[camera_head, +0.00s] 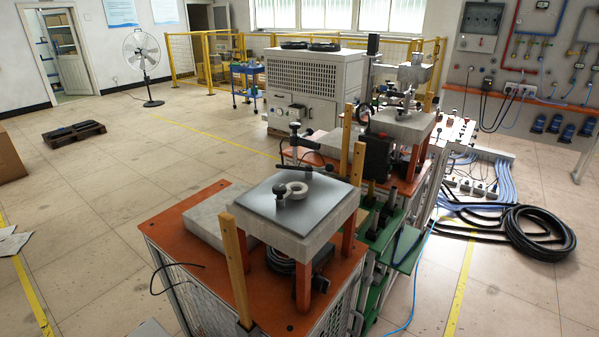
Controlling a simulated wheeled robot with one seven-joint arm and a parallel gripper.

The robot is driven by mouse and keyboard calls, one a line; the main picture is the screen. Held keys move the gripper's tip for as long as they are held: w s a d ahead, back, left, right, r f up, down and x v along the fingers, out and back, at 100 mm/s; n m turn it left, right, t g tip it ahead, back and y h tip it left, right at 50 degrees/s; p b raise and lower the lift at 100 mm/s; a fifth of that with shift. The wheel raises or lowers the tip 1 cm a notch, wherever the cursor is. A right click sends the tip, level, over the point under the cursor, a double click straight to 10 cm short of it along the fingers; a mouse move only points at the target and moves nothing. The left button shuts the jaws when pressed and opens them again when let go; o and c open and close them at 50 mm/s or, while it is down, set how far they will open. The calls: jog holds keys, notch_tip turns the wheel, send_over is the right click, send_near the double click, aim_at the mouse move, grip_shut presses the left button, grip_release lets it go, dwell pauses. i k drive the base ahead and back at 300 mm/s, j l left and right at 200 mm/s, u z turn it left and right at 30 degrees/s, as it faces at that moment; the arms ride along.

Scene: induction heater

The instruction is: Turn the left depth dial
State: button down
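The induction heater stands in the middle, with a near station on an orange-topped cabinet (165,232) and a farther station behind it. A grey metal plate (262,208) tops the near station. A dark round handwheel (364,113) shows at the farther station. I cannot tell which part, if any, is the left depth dial. My gripper is not in view.
Black hoses (540,232) lie coiled on the floor at the right, beside blue cables (490,170). A pallet (74,133) and a fan (142,55) stand at the left. Wooden posts (237,268) rise beside the near plate. Floor left of the cabinet is mostly clear.

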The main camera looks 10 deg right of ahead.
aim_at(319, 283)
jog(key=i+l+u, duration=0.1)
jog(key=l, duration=0.25)
jog(key=i+l+u, duration=0.1)
jog(key=l, duration=0.25)
jog(key=i+l+u, duration=0.1)
jog(key=i+l, duration=0.15)
jog(key=l, duration=0.15)
jog(key=i+l, duration=0.1)
jog(key=l, duration=0.3)
jog(key=i+l+u, duration=0.15)
jog(key=l, duration=0.25)
